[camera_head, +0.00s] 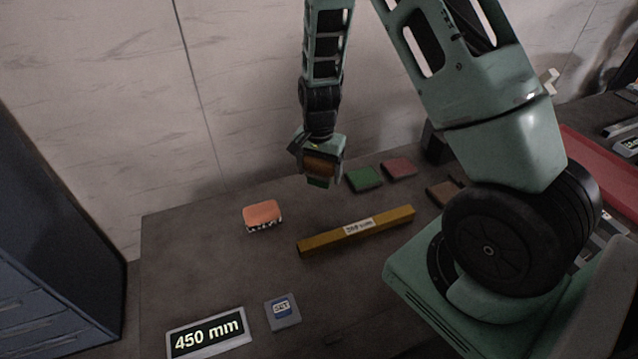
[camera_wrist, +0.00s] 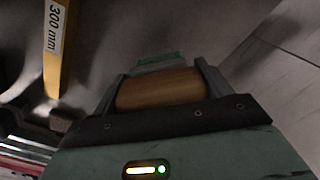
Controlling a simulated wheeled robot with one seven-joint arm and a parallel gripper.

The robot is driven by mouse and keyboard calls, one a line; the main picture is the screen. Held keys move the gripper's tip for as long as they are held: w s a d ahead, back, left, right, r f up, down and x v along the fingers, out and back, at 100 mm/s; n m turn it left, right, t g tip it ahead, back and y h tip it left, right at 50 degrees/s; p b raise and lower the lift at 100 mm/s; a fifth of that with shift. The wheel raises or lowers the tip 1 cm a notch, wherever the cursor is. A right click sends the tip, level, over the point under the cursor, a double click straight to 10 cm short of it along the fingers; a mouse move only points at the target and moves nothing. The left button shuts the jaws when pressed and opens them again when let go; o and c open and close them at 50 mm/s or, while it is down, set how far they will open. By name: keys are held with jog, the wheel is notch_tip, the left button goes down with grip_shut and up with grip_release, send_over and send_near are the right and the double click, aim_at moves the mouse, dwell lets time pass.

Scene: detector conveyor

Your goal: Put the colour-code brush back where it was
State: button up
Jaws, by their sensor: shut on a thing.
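My gripper (camera_head: 322,172) is shut on a brown, wood-coloured block (camera_head: 321,162), held in the air above the back of the table. In the wrist view the block (camera_wrist: 160,90) sits between the two fingers. A green part shows just beyond it there and below it in the head view. I cannot tell whether bristles are on its underside. A salmon-coloured brush-like block (camera_head: 262,212) with a pale, dark-marked lower side rests on the table, left of my gripper. A green pad (camera_head: 362,178) and a red pad (camera_head: 398,168) lie to the right of my gripper.
A yellow bar (camera_head: 385,221) labelled 300 mm lies across the middle of the dark table (camera_head: 200,260). A "450 mm" display (camera_head: 208,334) and a "SET" block (camera_head: 282,312) are at the front. A brown pad (camera_head: 444,190) lies near my arm's base.

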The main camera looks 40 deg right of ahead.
aim_at(319, 183)
jog(key=shift+f, duration=2.25)
jog(key=shift+f, duration=0.2)
jog(key=o, duration=1.1)
jog(key=shift+r, duration=0.1)
